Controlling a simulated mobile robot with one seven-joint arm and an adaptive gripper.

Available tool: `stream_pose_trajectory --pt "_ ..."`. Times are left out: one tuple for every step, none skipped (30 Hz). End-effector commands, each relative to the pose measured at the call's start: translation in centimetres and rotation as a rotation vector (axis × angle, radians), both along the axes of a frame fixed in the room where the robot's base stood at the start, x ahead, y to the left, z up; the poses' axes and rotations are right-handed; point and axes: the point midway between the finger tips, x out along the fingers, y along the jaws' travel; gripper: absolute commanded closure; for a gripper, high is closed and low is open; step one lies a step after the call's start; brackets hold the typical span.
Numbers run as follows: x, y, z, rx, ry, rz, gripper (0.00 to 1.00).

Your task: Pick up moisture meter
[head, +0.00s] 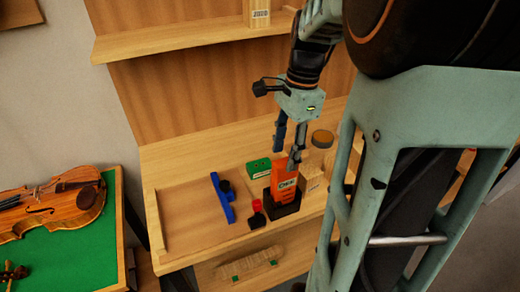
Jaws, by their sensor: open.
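The orange device with a dark label, which looks like the moisture meter (284,182), stands upright in a black holder (283,207) near the front of the wooden bench. My gripper (287,158) points down over the upper end of the device. Its two fingers are apart, and one finger overlaps the device's top right in the head view. I cannot tell whether it touches. The back of the device and part of the holder are hidden.
Near the device are a green block (258,168), a small red-topped item (257,206), a blue tool (222,197), a pale wooden block (312,181) and a round amber-topped jar (322,139). A shelf (185,37) is above. The bench's left part is clear. A violin (55,204) lies left.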

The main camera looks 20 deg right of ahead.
Motion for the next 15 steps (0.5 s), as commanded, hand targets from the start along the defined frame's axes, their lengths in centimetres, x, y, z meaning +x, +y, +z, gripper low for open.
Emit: stream_pose_trajectory --pt "-0.1 0.1 -1.0 0.001 0.003 -0.001 0.56" --pt "-0.1 0.1 -1.5 0.001 0.002 -0.001 0.56" --pt "-0.1 0.2 -2.2 0.001 0.003 -0.001 0.56" --pt "-0.1 0.2 -2.5 0.000 0.002 -0.001 0.56" --pt "-0.1 0.2 -2.9 0.000 0.001 -0.001 0.56" --pt "-0.1 0.3 -3.2 -0.001 0.000 -0.001 0.56" --pt "-0.1 0.3 -3.5 -0.002 -0.001 0.000 0.56" --pt "-0.1 0.3 -3.6 -0.002 -0.001 0.000 0.56" --pt "-0.1 0.4 -3.8 -0.002 -0.001 0.000 0.56" --pt "-0.1 0.4 -4.0 -0.002 -0.001 0.000 0.56" --pt "-0.2 0.4 -4.3 -0.002 -0.001 0.000 0.56" --pt "-0.3 0.4 -4.7 -0.002 -0.001 0.000 0.56" --pt "-0.4 0.4 -5.2 -0.001 0.001 0.000 0.56" --pt "-0.5 0.5 -5.7 -0.001 0.001 -0.001 0.56" --pt "-0.6 0.5 -6.3 -0.001 0.002 -0.001 0.56"
